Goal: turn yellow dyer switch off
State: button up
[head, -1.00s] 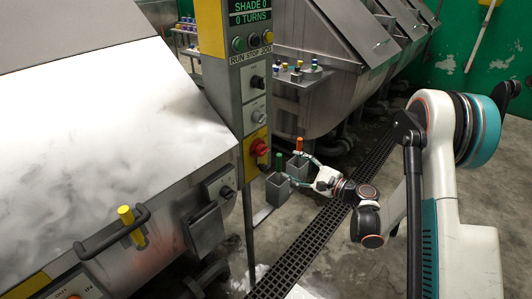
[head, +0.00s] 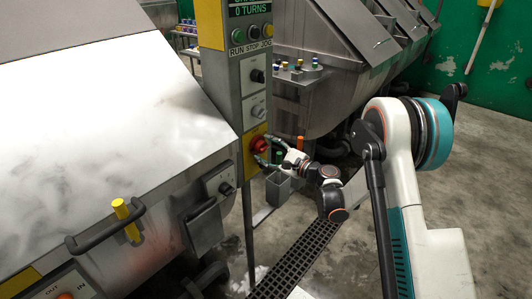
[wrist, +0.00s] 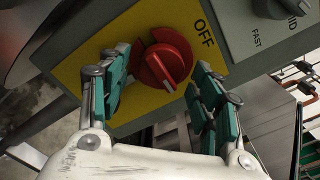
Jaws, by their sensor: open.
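The dyer switch is a red rotary knob (head: 259,144) on a yellow plate (head: 249,162), low on the grey control column. In the wrist view the red knob (wrist: 164,62) sits on the yellow plate (wrist: 88,70), with the word OFF printed beside it at the upper right. The knob's raised grip is tilted and its pointer does not line up with OFF. My gripper (head: 268,151) is at the knob in the head view. In the wrist view my open gripper (wrist: 160,85) has one teal-padded finger on each side of the knob. I cannot tell whether either finger touches it.
Above the switch the control column (head: 225,85) carries more knobs and RUN, STOP and JOG buttons. A large steel drum machine (head: 110,110) with a yellow-handled bar (head: 126,219) stands at left. A small grey bin (head: 278,188) hangs below my gripper. A floor grate (head: 305,252) runs beneath.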

jog(key=shift+w+a, duration=0.25)
jog(key=shift+a, duration=0.1)
jog(key=shift+c, duration=0.4)
jog(key=c, duration=1)
